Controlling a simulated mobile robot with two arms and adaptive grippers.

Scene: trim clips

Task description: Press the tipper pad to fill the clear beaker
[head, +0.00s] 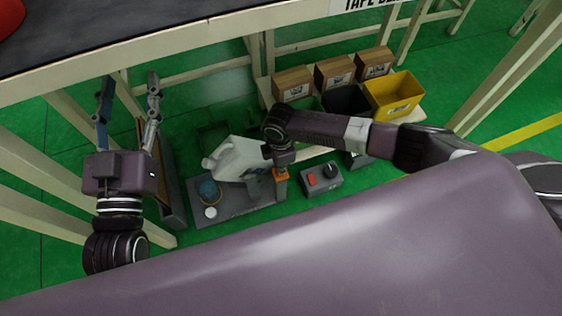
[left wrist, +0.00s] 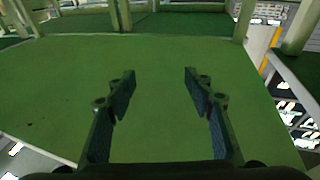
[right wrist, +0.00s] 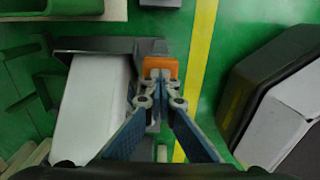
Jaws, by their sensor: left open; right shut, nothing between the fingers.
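The tipper (head: 225,203) is a grey base holding a large white jug (head: 238,158), which leans with its narrow end to the left. A small orange pad (head: 280,174) is at its right side; the right wrist view shows it too (right wrist: 160,66). A round bluish vessel (head: 208,188), which looks like the beaker, stands below the jug's narrow end; its fill level is unclear. My right gripper (right wrist: 157,76) is shut and empty, its tips at the pad; contact cannot be told. My left gripper (head: 128,82) is open and empty, away to the left.
A grey control box (head: 321,179) with a red button and black knob sits right of the tipper. Cardboard boxes (head: 335,72) and a yellow bin (head: 394,93) stand behind. A dark tabletop (head: 150,35) crosses the top. Green floor lies around.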

